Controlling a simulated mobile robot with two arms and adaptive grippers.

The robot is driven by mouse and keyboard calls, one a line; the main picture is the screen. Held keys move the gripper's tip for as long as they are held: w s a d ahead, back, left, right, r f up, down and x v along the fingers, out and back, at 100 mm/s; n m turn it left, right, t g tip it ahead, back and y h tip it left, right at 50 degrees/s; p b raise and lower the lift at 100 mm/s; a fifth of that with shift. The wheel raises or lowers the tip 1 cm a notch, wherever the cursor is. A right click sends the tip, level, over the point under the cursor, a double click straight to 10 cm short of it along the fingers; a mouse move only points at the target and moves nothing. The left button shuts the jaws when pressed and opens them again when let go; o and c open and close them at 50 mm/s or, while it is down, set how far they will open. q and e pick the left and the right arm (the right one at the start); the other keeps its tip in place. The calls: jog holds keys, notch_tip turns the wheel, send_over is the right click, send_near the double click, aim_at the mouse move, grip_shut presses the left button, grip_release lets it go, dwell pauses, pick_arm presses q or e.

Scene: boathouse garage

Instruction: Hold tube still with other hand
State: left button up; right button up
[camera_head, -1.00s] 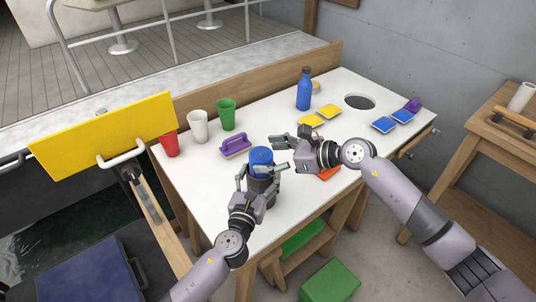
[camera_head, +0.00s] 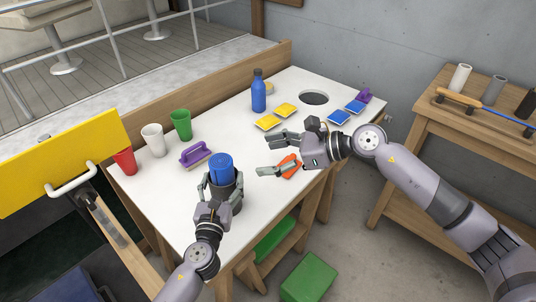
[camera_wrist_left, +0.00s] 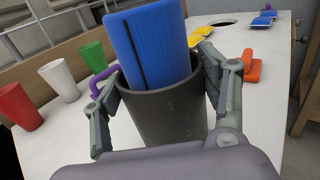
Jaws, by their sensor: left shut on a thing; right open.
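My left gripper (camera_head: 223,192) is shut around a dark grey tube (camera_head: 223,195), open at the top, on the white table's near side. The left wrist view shows its fingers on both sides of the tube (camera_wrist_left: 172,115). A blue cylinder (camera_head: 221,166) stands in the tube's mouth and sticks out of the top. In the left wrist view the blue cylinder (camera_wrist_left: 150,45) leans a little and has a dark line down its side. Its lower end is hidden. My right gripper (camera_head: 273,155) is open and empty, to the right of the tube and apart from it.
An orange thing (camera_head: 290,166) lies by my right gripper. A blue bottle (camera_head: 259,93), pads and a round hole (camera_head: 314,98) are farther back.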

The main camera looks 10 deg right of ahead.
dwell(0.3)
pick_arm(q)
jog(key=o, duration=1.3)
jog(key=shift+c, duration=0.2)
jog(key=shift+s, duration=0.1)
